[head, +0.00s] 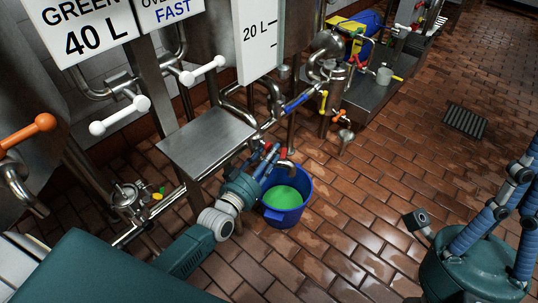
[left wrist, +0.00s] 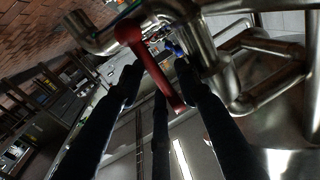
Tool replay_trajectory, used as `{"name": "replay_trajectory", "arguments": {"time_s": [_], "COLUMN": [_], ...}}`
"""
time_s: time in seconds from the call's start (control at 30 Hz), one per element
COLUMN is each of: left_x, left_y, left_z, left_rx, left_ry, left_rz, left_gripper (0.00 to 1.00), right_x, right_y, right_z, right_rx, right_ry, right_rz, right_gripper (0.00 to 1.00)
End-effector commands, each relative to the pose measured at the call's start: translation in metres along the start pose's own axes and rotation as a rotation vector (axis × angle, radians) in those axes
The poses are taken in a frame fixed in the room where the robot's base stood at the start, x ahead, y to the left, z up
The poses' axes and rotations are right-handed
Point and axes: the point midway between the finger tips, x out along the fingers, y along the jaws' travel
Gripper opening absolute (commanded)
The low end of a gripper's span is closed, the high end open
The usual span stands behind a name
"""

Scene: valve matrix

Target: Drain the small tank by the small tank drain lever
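A red lever (left wrist: 150,65) crosses the space between the spread dark fingers of my left gripper (left wrist: 158,80) in the left wrist view; I see gaps beside it and cannot tell whether any finger touches it. In the head view my left gripper (head: 270,160) is by red parts (head: 283,152) of the pipework, its fingers partly hiding the lever. A blue bucket (head: 288,213) holding green liquid (head: 282,198) stands below. The tank with the 20 L gauge (head: 258,40) is behind. My right gripper (head: 515,190) is at the lower right, its fingertips partly cut off.
A steel table (head: 207,140) stands left of my left gripper. White levers (head: 203,70) and an orange lever (head: 28,133) stick out at the left. A pump cart (head: 372,98) is at the back. The tiled floor (head: 350,225) right of the bucket is open.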

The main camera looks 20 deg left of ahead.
Motion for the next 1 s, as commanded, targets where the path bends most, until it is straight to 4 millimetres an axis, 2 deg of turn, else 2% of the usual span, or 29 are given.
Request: {"name": "replay_trajectory", "arguments": {"time_s": [0.23, 0.4, 0.67, 0.77, 1.0], "left_x": [0.000, 0.000, 0.000, 0.000, 0.000], "left_y": [0.000, 0.000, 0.000, -0.001, -0.001], "left_z": [0.000, 0.000, -0.001, -0.002, -0.003], "left_rx": [0.000, 0.000, 0.000, 0.001, 0.007], "left_ry": [0.000, 0.000, -0.001, -0.008, -0.039], "left_rz": [0.000, 0.000, -0.001, -0.001, -0.001], "left_gripper": [0.31, 0.00, 0.00, 0.00, 0.00], "right_x": [0.000, 0.000, 0.001, 0.003, -0.006], "right_y": [0.000, 0.000, 0.000, 0.002, 0.008], "right_z": [-0.001, -0.001, 0.000, 0.020, 0.087], "right_rx": [0.000, 0.000, 0.000, -0.005, -0.022], "right_ry": [0.003, 0.002, -0.003, -0.088, -0.390], "right_rz": [0.000, 0.000, 0.000, 0.002, 0.010], "right_gripper": [0.00, 0.00, 0.00, 0.00, 0.00]}}
